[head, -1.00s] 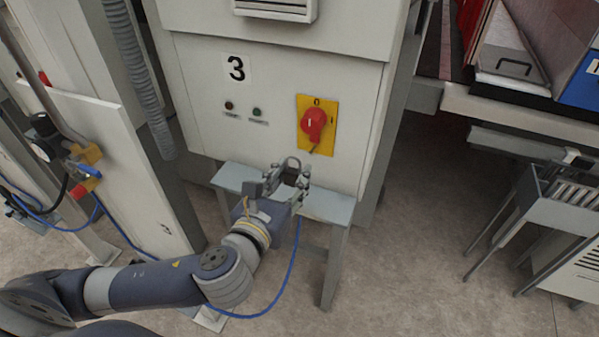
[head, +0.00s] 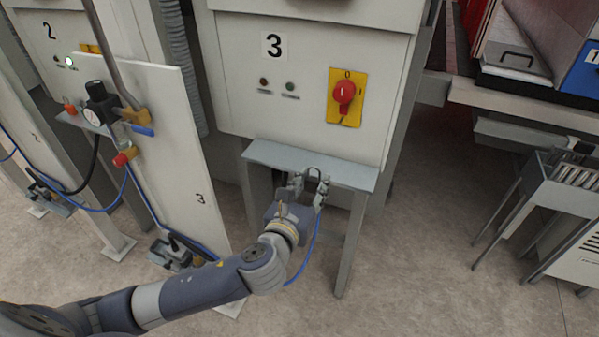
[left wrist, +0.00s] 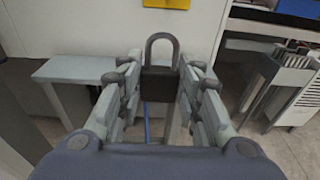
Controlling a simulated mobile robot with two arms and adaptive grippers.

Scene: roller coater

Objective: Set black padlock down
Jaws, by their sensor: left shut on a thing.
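A black padlock with a grey shackle (left wrist: 161,50) stands upright between the fingers of my left gripper (left wrist: 160,84). The gripper is shut on its dark body. In the head view, my left gripper (head: 307,186) is at the front edge of a small grey bench (head: 270,153) below the panel marked 3. The padlock is small and hard to make out there. The bench top also shows in the left wrist view (left wrist: 72,69), to the left of the padlock. I cannot tell the padlock's exact height against the bench. My right gripper is not in view.
A red rotary switch (head: 344,93) on a yellow plate is on the cabinet above the bench. A white panel (head: 165,140) with valves and blue hoses stands left. A grey rack (head: 570,185) stands right. The bench top's left part is bare.

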